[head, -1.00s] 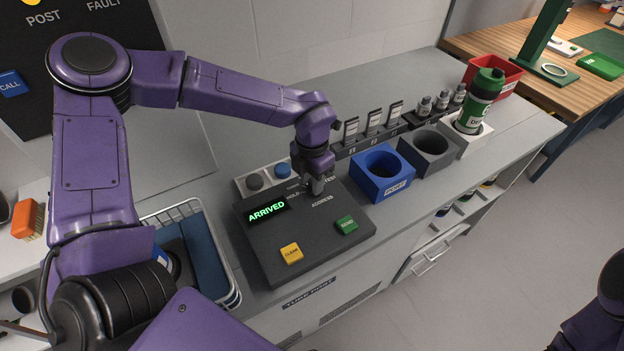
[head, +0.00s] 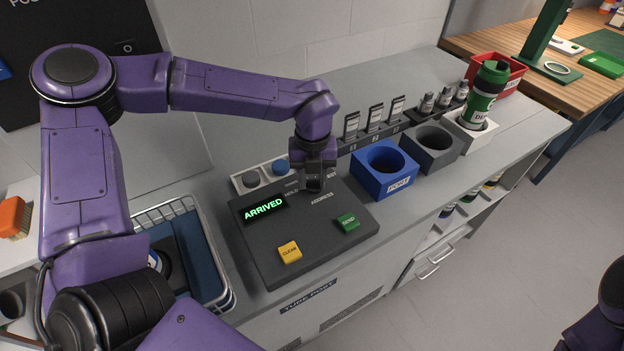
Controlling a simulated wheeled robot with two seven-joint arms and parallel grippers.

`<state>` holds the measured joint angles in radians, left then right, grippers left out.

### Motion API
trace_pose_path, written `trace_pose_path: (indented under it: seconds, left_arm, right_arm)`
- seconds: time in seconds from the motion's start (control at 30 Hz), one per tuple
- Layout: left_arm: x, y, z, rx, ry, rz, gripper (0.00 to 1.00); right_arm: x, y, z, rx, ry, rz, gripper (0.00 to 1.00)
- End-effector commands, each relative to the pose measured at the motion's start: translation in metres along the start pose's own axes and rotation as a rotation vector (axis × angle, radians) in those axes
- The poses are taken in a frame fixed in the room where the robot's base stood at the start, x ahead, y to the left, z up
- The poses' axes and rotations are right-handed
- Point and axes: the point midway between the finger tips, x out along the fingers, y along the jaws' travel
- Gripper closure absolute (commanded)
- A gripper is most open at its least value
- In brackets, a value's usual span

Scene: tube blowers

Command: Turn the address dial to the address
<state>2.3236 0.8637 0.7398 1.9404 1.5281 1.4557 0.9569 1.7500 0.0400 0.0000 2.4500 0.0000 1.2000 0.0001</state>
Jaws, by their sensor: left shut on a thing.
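The dark control panel (head: 268,247) sits on the grey counter in the head view. Its display (head: 264,208) reads ARRIVED in green. The ADDRESS label (head: 322,199) is printed right of the display. My left gripper (head: 316,189) points down over the panel's upper part, just above that label, and is shut on the address dial. The gripper hides the dial and its setting. A yellow CLEAR button (head: 290,251) and a green SEND button (head: 348,222) lie nearer the front. My right gripper is not visible.
A blue PORT block (head: 384,186) and a grey holder (head: 431,163) stand right of the panel. A green canister (head: 483,95) stands in a white holder. Card stands and small bottles line the back. A wire basket (head: 222,296) is at the left.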

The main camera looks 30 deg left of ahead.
Motion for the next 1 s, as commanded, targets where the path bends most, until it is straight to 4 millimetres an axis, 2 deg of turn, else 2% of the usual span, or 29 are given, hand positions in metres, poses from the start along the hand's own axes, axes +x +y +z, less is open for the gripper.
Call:
trace_pose_path:
  seconds: [0.3,0.83,0.87,0.9,0.93,1.0]
  left_arm:
    - [-0.0003,-0.0012,0.0003,-0.117,-0.003,-0.002,0.96]
    - [-0.001,-0.0011,0.0002,-0.143,-0.002,-0.002,0.96]
    - [-0.001,-0.0011,0.0002,-0.143,-0.002,-0.002,0.62]
    - [-0.001,-0.0011,0.0001,-0.142,-0.002,-0.002,0.49]
    - [-0.0009,-0.0011,0.0001,-0.142,-0.002,-0.002,0.4]
    - [-0.0008,-0.001,0.0,-0.142,-0.002,-0.001,0.4]
  right_arm:
    - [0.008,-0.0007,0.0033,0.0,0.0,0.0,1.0]
    - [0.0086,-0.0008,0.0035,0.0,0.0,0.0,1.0]
    - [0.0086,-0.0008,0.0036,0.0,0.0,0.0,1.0]
    - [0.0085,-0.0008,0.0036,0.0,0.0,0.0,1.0]
    - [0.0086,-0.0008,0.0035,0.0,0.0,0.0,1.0]
    - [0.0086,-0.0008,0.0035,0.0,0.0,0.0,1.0]
